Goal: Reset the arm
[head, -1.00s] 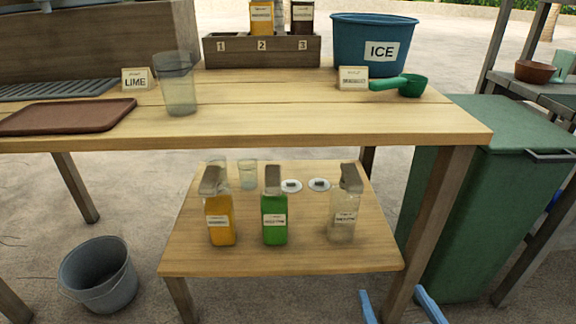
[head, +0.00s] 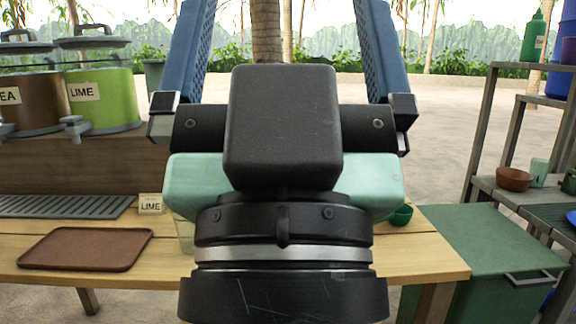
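My gripper (head: 285,30) is raised upright in the middle of the head view, close to the camera. Its two blue fingers stand wide apart with nothing held between them, so it is open. The fingers run to the top edge, and their tips are cut off. My wrist and gripper body hide the middle of the wooden table (head: 90,270).
A brown tray (head: 85,249), a grey drip grate (head: 60,206) and a LIME card (head: 150,204) are on the table's left. Behind stands a green LIME dispenser (head: 103,100). A green bin (head: 490,250) and a shelf with a brown bowl (head: 514,179) are right.

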